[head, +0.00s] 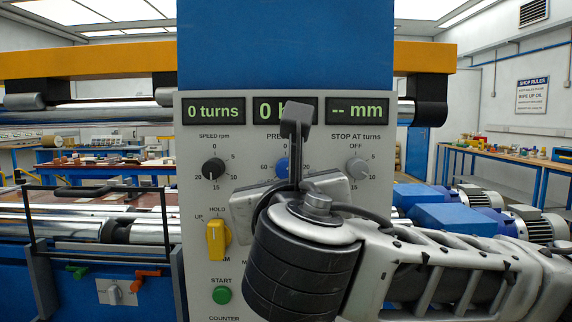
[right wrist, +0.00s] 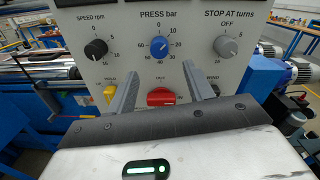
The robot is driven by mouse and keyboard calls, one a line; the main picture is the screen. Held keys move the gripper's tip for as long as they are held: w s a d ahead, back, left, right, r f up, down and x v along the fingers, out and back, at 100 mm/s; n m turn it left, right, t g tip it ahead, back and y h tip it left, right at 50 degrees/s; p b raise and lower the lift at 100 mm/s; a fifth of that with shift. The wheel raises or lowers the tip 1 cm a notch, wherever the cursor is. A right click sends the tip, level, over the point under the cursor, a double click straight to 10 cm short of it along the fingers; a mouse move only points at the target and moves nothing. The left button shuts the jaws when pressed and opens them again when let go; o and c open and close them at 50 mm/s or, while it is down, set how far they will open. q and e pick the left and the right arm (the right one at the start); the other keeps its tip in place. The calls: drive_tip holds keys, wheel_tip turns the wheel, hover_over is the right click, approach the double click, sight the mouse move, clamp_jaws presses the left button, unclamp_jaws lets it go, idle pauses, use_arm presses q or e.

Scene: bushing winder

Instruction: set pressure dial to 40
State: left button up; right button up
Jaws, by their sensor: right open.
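The pressure dial is a blue round knob (right wrist: 158,46) under the label PRESS bar. Its scale has 0 at the top and 40 at the bottom; a pale pointer mark lies on its upper part, too small to read exactly. In the head view the knob (head: 281,168) is partly hidden behind my right gripper (head: 296,122). The display (head: 268,110) above it starts with 0, the rest covered. In the right wrist view my right gripper (right wrist: 161,70) is open and empty, its fingers spread below and either side of the knob, apart from it. My left gripper is not in view.
Beside the dial are the black speed knob (right wrist: 96,49) and the grey stop-at-turns knob (right wrist: 227,47). A red handle (right wrist: 161,96) shows below, between my fingers. A yellow selector (head: 216,239) and green start button (head: 222,295) are at the panel's lower left.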

sight(286, 172)
drive_tip(key=w+p, duration=0.2)
drive_tip(key=w, duration=0.7)
drive_tip(key=shift+w+a, duration=0.15)
drive_tip(key=c, duration=1)
